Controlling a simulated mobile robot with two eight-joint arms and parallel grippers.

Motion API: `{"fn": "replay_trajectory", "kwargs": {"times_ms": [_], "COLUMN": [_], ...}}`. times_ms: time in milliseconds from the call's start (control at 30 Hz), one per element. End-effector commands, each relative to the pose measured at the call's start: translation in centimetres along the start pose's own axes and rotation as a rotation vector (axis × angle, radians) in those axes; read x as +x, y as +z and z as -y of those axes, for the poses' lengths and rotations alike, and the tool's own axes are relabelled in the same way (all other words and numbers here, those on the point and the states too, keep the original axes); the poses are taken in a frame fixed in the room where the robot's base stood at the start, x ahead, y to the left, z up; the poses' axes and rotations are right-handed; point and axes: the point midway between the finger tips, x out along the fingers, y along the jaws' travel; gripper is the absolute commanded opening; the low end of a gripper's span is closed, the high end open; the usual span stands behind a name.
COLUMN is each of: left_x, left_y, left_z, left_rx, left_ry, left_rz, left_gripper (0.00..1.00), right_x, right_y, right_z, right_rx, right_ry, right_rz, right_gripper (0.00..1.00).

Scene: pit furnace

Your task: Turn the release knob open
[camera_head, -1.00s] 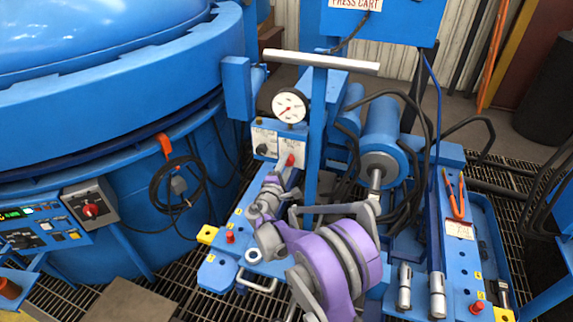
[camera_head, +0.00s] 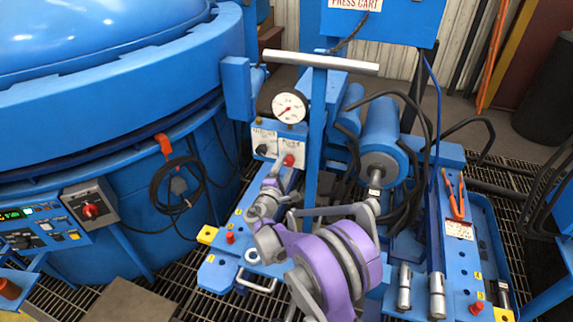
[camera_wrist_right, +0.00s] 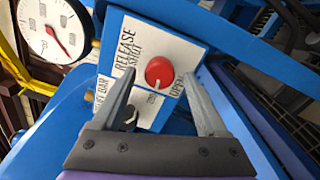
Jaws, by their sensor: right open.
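The round red release knob (camera_head: 289,160) sits on a white label plate at the front of the blue press cart. In the right wrist view the knob (camera_wrist_right: 159,72) has a short white mark on its lower part, with SHUT printed on its left and OPEN on its lower right. My right gripper (camera_wrist_right: 157,74) is open, and its two fingers show on either side of the knob; contact cannot be told. In the head view my right gripper (camera_head: 272,182) is just below the knob, its fingertips hard to make out. My left gripper is not in view.
A dial gauge (camera_head: 289,108) stands just above the knob plates. A second, dark knob (camera_wrist_right: 131,114) sits on the neighbouring plate. The cart's upright post (camera_head: 317,130) rises close to the right of the release knob. The blue furnace (camera_head: 110,130) fills the left.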

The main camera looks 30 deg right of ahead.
Motion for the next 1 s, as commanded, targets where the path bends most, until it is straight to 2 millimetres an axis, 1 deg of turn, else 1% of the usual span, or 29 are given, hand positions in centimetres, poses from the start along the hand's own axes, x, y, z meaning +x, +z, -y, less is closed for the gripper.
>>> {"fn": "replay_trajectory", "kwargs": {"times_ms": [33,300,400,500,667,1000], "left_x": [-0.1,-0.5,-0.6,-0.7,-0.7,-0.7], "left_y": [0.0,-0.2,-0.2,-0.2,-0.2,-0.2], "left_z": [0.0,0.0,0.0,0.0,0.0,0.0], "left_rx": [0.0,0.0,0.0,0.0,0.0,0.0], "left_ry": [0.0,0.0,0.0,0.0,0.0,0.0], "left_rz": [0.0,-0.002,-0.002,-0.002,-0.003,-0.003], "left_gripper": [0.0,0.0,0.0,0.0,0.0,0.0], "right_x": [-0.9,-6.4,-8.0,-9.1,-9.8,-9.8], "right_y": [-0.1,0.0,0.0,-0.1,0.1,0.1], "right_z": [-0.1,-0.1,-0.1,-0.1,0.0,0.0], "right_rx": [0.001,0.0,0.0,0.001,0.0,0.0], "right_ry": [0.0,0.001,0.001,0.001,0.0,0.0], "right_rz": [-0.003,-0.002,-0.002,-0.002,0.001,0.001], "right_gripper": [0.76,0.76,0.76,0.76,0.76,0.76]}}
